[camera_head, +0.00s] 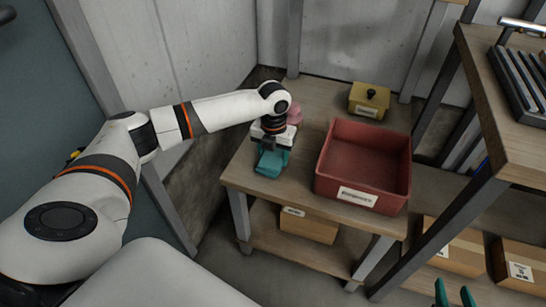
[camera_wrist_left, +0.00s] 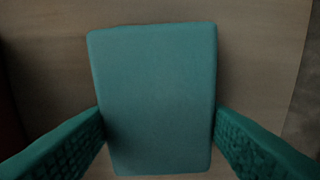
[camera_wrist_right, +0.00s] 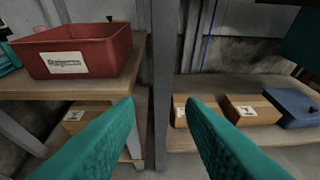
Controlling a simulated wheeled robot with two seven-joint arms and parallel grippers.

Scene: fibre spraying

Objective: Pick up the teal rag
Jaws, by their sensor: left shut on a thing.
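The teal rag (camera_head: 267,171) is a folded, block-like piece at the left front of the wooden table. My left gripper (camera_head: 274,152) points down over it and is shut on it. In the left wrist view the rag (camera_wrist_left: 155,75) fills the middle, with a finger pressed to each side. I cannot tell whether it touches the table or hangs just above it. My right gripper (camera_wrist_right: 162,104) is open and empty, away from the table at the lower right of the head view (camera_head: 455,293).
A red bin (camera_head: 345,178) stands right of the rag. A yellow box (camera_head: 360,105) with a black knob and a pink object (camera_head: 296,111) are behind. Cardboard boxes (camera_head: 308,225) lie on lower shelves. A taller rack (camera_head: 510,135) stands at the right.

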